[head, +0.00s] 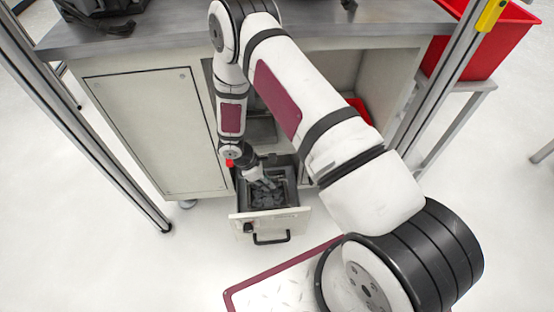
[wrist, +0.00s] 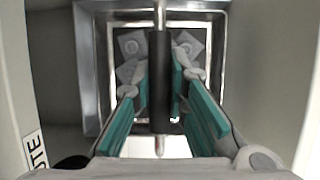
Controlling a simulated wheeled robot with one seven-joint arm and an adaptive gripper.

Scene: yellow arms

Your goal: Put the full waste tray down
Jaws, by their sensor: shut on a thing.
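The waste tray is a shiny metal box with grey waste pieces inside; its rim shows in the wrist view (wrist: 88,50). A dark bar handle (wrist: 160,90) runs across the middle of the tray. My gripper (wrist: 160,72) has teal-padded fingers on both sides of this bar and is shut on it. In the head view my gripper (head: 266,183) points down into the open drawer (head: 268,217), where the tray and its grey pieces show. The tray's underside is hidden, so I cannot tell whether it rests on the drawer floor.
The drawer sticks out from a light grey cabinet (head: 150,130) under a worktop (head: 170,35). Drawer walls stand close on both sides of my gripper. A red bin (head: 495,45) stands on a side stand at the right. Open floor (head: 130,265) lies at the front left.

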